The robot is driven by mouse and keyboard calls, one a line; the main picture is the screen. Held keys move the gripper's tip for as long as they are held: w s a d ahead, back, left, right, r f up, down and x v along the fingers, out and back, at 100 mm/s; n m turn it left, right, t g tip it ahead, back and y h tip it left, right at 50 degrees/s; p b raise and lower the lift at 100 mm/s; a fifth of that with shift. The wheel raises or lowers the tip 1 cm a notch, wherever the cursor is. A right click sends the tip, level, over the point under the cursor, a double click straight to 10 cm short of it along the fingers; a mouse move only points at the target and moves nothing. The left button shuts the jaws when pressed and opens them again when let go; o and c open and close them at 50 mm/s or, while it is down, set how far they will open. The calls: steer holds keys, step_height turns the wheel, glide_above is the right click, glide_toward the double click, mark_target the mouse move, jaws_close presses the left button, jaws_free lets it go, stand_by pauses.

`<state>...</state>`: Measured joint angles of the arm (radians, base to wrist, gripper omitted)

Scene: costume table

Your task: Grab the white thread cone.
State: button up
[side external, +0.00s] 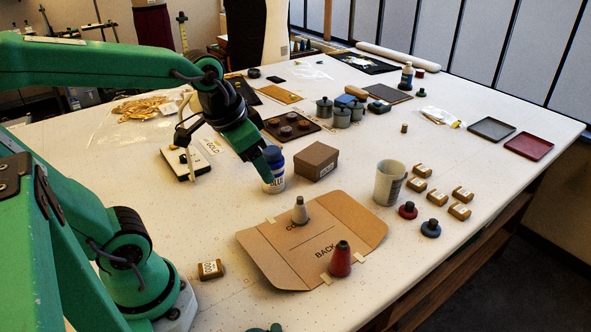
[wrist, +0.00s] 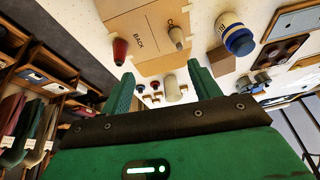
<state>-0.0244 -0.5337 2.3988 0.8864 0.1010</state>
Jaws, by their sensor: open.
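The white thread cone (side external: 300,212), greyish white with a dark tip, stands upright on a brown cardboard pattern piece (side external: 262,254). In the wrist view the cone (wrist: 176,36) shows beyond the fingers, between their directions and nearer the right one. My gripper (side external: 265,172) is above the table, up and to the left of the cone in the side view, overlapping the blue-and-white jar (side external: 272,183). In the wrist view its two green fingers (wrist: 160,75) are spread with nothing between them. The gripper is apart from the cone.
A red cone (side external: 340,261) stands on the same cardboard, to the front right. A white cup (side external: 389,184), a brown box (side external: 316,161), red and blue spools (side external: 430,229) and several small tan blocks (side external: 437,197) stand around. A tan block (side external: 210,269) sits front left.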

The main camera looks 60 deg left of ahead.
steer(key=w+a+f+m+g, duration=0.2)
steer(key=w+f, duration=0.3)
steer(key=w, duration=0.2)
steer(key=m+g, duration=0.1)
steer(key=g, duration=0.1)
glide_above(301, 204)
steer(key=f, duration=0.8)
steer(key=shift+s+a+f, duration=0.2)
steer(key=shift+w+a+f, duration=0.1)
steer(key=shift+w+f, duration=0.1)
steer(key=shift+f, duration=1.6)
steer(key=shift+f, duration=0.15)
steer(key=shift+w+f, duration=0.2)
steer(key=shift+f, duration=2.25)
steer(key=c, duration=1.1)
